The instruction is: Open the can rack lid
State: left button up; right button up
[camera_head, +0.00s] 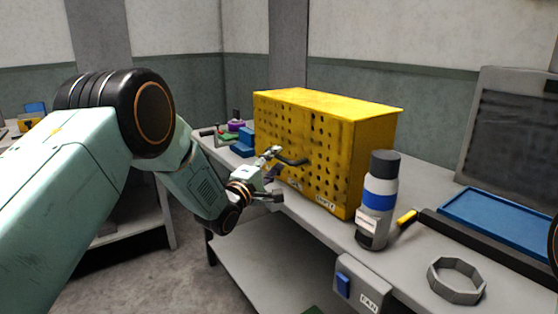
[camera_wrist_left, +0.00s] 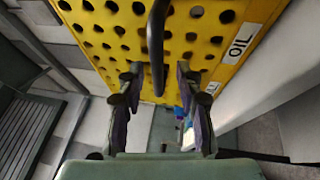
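The can rack (camera_head: 325,145) is a yellow perforated metal box on the grey bench, its top panel (camera_head: 325,100) lying flat and closed. A black bar handle (camera_head: 293,161) sticks out from its holed front. My left gripper (camera_head: 273,174) is in front of that face, close to the handle. In the left wrist view, the open fingers (camera_wrist_left: 158,84) stand either side of the black handle (camera_wrist_left: 157,45), with gaps on both sides. The yellow holed panel (camera_wrist_left: 95,35) with an OIL label fills the top of that view. My right gripper is not in view.
A bottle with a blue band (camera_head: 377,200) stands right of the rack. A yellow-tipped tool (camera_head: 406,217), a blue tray (camera_head: 500,222) and a grey ring (camera_head: 456,280) lie farther right. Blue, green and purple items (camera_head: 240,138) sit behind the gripper. The bench's front edge is near.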

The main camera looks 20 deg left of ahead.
pick_arm(q)
jog(key=shift+w+d+r, duration=0.2)
jog(key=shift+w, duration=0.25)
jog(key=shift+w+d+r, duration=0.2)
jog(key=shift+w, duration=0.2)
jog(key=shift+w+f, duration=0.1)
jog(key=shift+w, duration=0.05)
jog(key=c, duration=0.5)
grip_shut()
jog(key=shift+a, duration=0.1)
